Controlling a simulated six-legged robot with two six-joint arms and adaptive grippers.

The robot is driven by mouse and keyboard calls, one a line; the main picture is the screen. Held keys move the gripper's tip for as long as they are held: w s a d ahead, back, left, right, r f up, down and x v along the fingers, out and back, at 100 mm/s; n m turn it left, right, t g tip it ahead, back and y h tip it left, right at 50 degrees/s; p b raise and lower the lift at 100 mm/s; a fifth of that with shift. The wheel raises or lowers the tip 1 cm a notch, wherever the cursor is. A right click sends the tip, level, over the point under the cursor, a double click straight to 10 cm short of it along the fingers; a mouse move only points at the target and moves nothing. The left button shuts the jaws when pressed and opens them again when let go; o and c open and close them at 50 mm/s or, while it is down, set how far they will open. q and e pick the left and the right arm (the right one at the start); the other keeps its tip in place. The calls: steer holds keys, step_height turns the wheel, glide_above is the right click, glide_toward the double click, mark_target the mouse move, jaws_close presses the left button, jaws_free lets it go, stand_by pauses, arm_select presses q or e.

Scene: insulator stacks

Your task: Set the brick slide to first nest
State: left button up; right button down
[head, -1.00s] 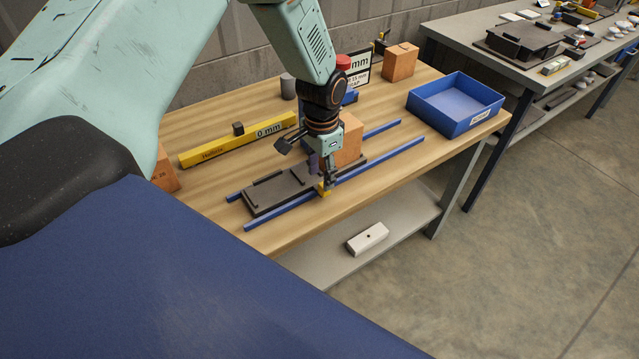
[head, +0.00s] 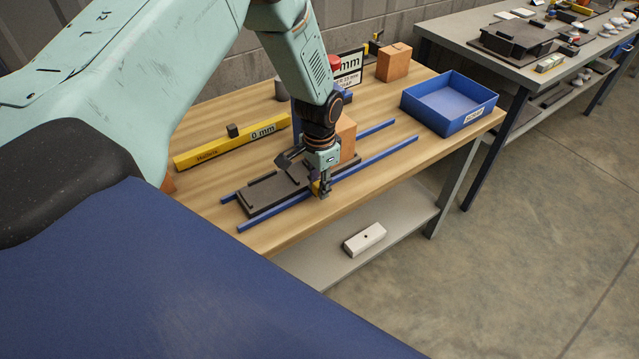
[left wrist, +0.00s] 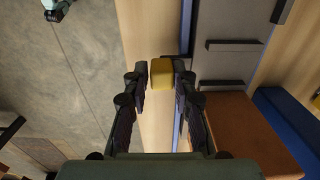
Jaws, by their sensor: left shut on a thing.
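The brick slide is a dark grey plate (head: 262,199) with raised ridges, lying between two blue rails (head: 290,212) on the wooden table. An orange-brown brick (head: 346,138) stands at its right end, partly hidden behind my left gripper. My left gripper (head: 320,190) is at the slide's front edge, over the front rail, shut on a small yellow block (head: 315,187). In the left wrist view the yellow block (left wrist: 161,73) sits between the fingertips, beside the plate (left wrist: 226,68), with the brick (left wrist: 245,130) at lower right. How the block joins the slide is hidden. My right gripper is not visible.
A yellow bar (head: 205,152) marked 0 mm lies behind the slide at left. A blue tray (head: 478,122) stands at the right, a second brick (head: 394,62) at the back. A white block (head: 364,238) lies on the lower shelf. The rails are clear right of the brick.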

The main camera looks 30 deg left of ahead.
arm_select(q)
steer(key=shift+s+a+f, duration=0.1)
steer(key=shift+a, duration=0.05)
steer(key=shift+c, duration=0.8)
steer(key=shift+s+a, duration=0.1)
steer(key=shift+s, duration=0.05)
jaws_close()
steer(key=shift+w, duration=0.25)
